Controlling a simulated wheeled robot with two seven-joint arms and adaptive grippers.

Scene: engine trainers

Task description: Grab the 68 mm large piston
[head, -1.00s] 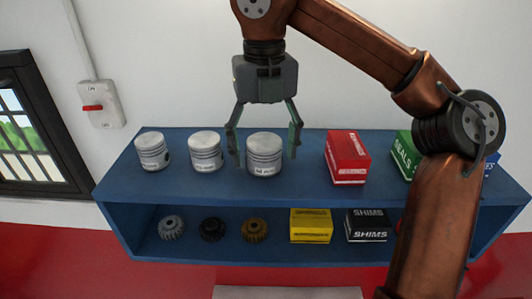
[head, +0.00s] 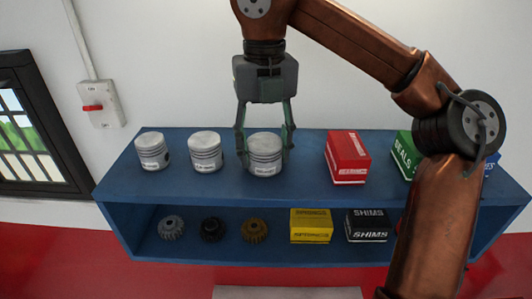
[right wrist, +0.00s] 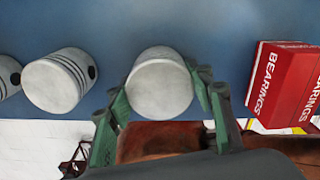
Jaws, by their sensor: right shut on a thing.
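Three pale grey pistons stand upright in a row on the top of the blue shelf (head: 305,185). The rightmost piston (head: 265,154) looks the largest and has a label on its front, too small to read surely. My right gripper (head: 265,150) comes down from above and is shut on this piston, one finger on each side. The right wrist view shows the piston's round top (right wrist: 159,88) between the green fingers (right wrist: 160,102). The middle piston (head: 205,151) and the left piston (head: 152,151) stand apart from the gripper. My left gripper is not in view.
A red bearings box (head: 347,157) stands to the right of the held piston, with a gap between. A green seals box (head: 405,155) is further right, partly behind my arm. Gears, a yellow springs box (head: 311,226) and a black shims box (head: 367,226) sit on the lower shelf.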

